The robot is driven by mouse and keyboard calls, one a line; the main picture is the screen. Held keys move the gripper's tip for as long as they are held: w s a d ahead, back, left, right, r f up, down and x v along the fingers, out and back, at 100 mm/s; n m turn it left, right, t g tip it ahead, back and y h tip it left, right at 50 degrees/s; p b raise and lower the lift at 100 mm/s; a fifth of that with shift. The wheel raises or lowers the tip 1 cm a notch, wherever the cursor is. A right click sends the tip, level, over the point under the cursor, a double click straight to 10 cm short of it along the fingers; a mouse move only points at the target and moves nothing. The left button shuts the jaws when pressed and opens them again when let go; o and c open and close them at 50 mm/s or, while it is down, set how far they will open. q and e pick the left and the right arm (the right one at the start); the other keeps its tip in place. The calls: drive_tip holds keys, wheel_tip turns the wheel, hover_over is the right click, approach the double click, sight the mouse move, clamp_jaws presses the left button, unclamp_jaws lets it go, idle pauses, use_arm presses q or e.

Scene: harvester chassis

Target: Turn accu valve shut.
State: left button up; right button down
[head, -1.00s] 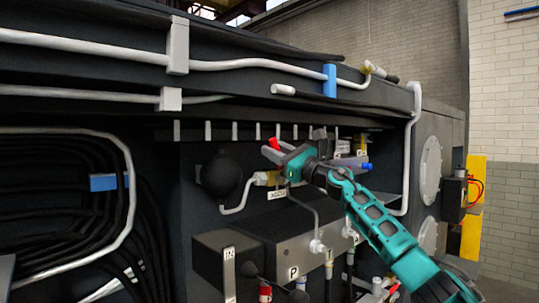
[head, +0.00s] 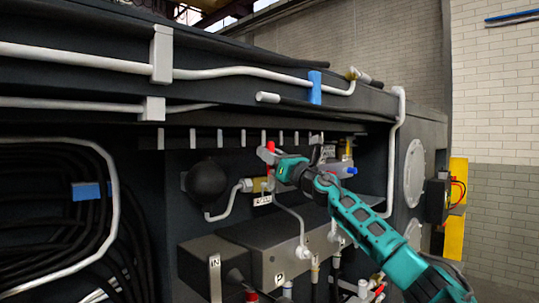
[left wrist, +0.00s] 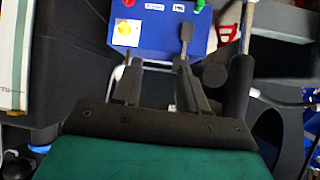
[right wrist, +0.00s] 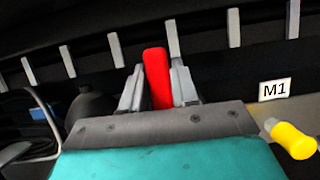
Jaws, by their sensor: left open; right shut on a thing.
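The accu valve is a brass body (head: 261,185) beside a black ball-shaped accumulator (head: 207,180), with a white label below it. Its red handle (head: 270,146) stands up above the body, close to upright. My right gripper (head: 268,156) is at the handle. In the right wrist view, the red handle (right wrist: 157,78) sits between the two fingers, and the gripper (right wrist: 158,90) is shut on it. My left gripper (left wrist: 155,75) is open and empty in the left wrist view; it is not in the head view.
A grey manifold block (head: 270,250) with hoses and fittings lies below the valve. A blue-tipped part (head: 350,170) is close to my right wrist. A yellow knob (right wrist: 293,140) is beside the M1 label. A blue control box (left wrist: 160,30) is beyond my left gripper.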

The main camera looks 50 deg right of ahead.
drive_tip(key=shift+f, duration=0.1)
drive_tip(key=c, duration=0.9)
unclamp_jaws()
drive_tip(key=shift+c, duration=0.2)
drive_tip(key=shift+s+d, duration=0.1)
drive_tip(key=b+v, duration=0.3)
drive_tip(key=v, duration=0.9)
drive_tip(key=shift+s+f+b, duration=0.2)
drive_tip(key=shift+s+b, duration=0.1)
drive_tip(key=shift+s, duration=0.05)
